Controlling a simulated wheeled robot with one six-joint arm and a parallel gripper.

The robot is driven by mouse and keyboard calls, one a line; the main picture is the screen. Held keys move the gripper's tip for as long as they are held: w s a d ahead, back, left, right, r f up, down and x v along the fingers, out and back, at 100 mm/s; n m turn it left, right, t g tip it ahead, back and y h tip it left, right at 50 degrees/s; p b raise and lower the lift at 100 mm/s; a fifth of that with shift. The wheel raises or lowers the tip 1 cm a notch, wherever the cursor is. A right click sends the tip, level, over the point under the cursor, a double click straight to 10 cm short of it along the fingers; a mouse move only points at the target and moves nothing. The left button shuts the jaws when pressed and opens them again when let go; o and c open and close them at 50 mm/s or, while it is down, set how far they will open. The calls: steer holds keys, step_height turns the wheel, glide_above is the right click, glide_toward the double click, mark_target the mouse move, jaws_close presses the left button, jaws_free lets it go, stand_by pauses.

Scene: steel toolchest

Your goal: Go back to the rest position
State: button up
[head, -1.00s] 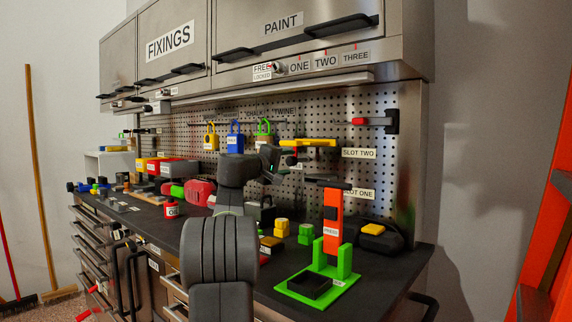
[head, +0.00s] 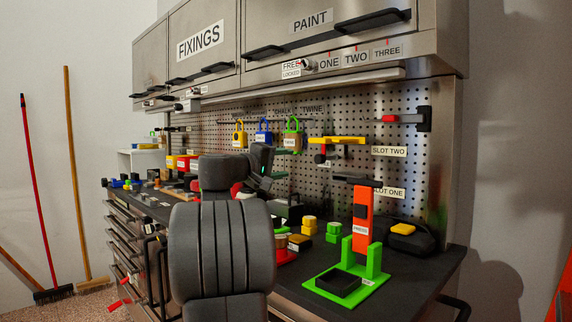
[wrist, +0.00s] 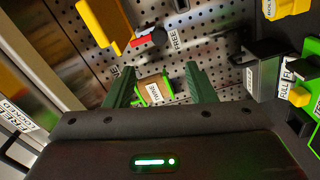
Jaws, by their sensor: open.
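My gripper (wrist: 160,76) shows in the wrist view as two dark green fingers, spread apart with nothing held. Beyond the gap between them hangs a brown block with a green frame (wrist: 153,90), apart from the fingers. In the head view my wrist is raised above the worktop in front of the pegboard (head: 345,125). My arm covers part of the worktop (head: 420,270), and the fingers are hard to make out there.
A green press stand with an orange lever (head: 362,225) stands at the worktop's right front. Yellow and green blocks (head: 309,224) are beside it. Blue (head: 264,136) and yellow (head: 239,137) padlock shapes hang on the pegboard. Brooms (head: 75,180) lean at the left wall.

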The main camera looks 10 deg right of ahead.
mark_target(318, 159)
steer(key=x, duration=1.4)
steer(key=shift+p, duration=0.3)
steer(key=shift+a, duration=0.1)
